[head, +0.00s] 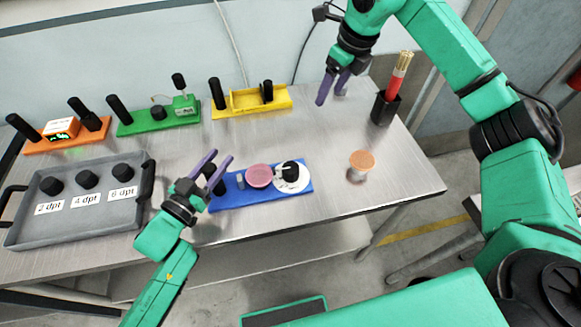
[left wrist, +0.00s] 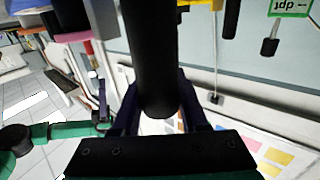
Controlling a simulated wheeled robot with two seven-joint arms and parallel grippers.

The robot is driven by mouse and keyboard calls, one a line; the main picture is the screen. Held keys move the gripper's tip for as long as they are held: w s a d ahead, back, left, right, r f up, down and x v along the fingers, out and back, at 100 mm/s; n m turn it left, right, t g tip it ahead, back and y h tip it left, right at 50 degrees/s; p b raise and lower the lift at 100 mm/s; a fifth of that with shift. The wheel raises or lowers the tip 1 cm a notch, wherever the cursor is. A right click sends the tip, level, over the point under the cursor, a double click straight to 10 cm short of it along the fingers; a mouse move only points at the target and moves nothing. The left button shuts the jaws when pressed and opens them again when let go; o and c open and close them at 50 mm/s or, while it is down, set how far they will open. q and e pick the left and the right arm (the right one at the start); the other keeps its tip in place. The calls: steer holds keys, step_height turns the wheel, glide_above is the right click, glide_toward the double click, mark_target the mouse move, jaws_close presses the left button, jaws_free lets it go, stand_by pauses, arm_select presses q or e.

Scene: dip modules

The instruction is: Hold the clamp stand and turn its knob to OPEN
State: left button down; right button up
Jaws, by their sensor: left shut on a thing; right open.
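The clamp stand appears to be the blue base (head: 228,200) at the table's front edge. It has a black upright handle at its left end, a pink round piece (head: 259,175) in the middle and a white dial (head: 293,184) with a black knob (head: 290,167) at its right end. The dial's marks are too small to read. My left gripper (head: 219,156) is shut on the black handle (left wrist: 150,55), which shows between its fingers in the left wrist view. My right gripper (head: 331,98) is open and empty above the back of the table, away from the knob.
An orange-topped jar (head: 359,171) stands right of the stand. A black cup (head: 384,110) with red sticks is at the back right. Orange (head: 40,145), green (head: 135,125) and yellow (head: 251,108) stands line the back. A grey tray (head: 100,210) with labelled black knobs lies left.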

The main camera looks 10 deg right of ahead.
mark_target(290, 168)
steer(key=s+a+f+m+g+h, duration=0.1)
steer(key=s+a+f+m, duration=0.15)
steer(key=a, duration=0.25)
steer(key=s+a+f+m+g, duration=0.2)
steer(key=s+a+f, duration=0.2)
steer(key=a, duration=0.2)
step_height(290, 168, down, 12)
steer(key=shift+w+f, duration=0.1)
steer(key=shift+w, duration=0.05)
steer(key=shift+n, duration=0.25)
jaws_close()
